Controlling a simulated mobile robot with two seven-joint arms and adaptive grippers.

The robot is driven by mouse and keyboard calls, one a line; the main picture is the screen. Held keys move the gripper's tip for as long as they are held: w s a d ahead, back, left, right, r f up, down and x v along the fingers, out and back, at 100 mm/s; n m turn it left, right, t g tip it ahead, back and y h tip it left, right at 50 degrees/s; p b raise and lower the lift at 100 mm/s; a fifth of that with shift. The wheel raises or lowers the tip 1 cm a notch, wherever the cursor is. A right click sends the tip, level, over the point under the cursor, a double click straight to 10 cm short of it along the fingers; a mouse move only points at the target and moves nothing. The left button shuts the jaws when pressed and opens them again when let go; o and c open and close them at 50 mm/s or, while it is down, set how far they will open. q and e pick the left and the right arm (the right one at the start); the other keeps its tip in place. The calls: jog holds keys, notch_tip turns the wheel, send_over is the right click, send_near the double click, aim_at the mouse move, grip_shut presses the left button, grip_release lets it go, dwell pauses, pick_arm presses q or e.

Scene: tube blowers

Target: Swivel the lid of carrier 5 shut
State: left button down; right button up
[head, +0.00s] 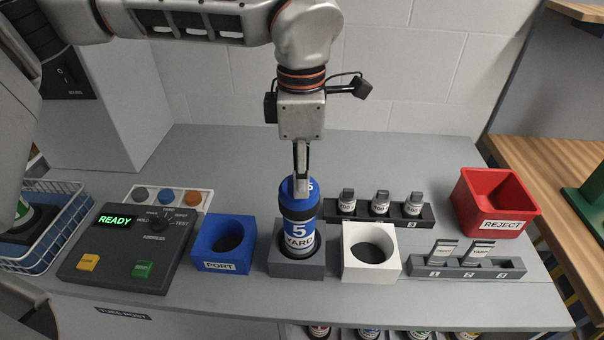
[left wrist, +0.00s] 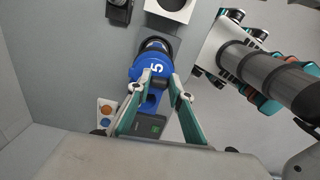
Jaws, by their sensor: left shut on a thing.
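Carrier 5 (head: 299,240) is a blue canister labelled "5 YARD", standing upright in a grey block (head: 297,266) near the table's front. Its blue lid (head: 291,207) sits over the body, with a dark band below it. I cannot tell whether the lid is fully lined up. My left gripper (head: 301,190) points down from above, its narrow fingers shut at the lid. In the left wrist view, the gripper's fingers (left wrist: 159,86) converge on the blue top marked "5" (left wrist: 155,68). The fingers hide part of the lid. My right gripper is in neither view.
A blue PORT block (head: 223,243) stands left of carrier 5, and a white open block (head: 370,252) stands right. A dark rack (head: 425,212) holds several small containers behind. A READY console (head: 125,247) is at left, a red REJECT bin (head: 494,203) at right.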

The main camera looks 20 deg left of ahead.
pick_arm(q)
jog(key=c, duration=1.8)
grip_release()
notch_tip(320, 180, up, 12)
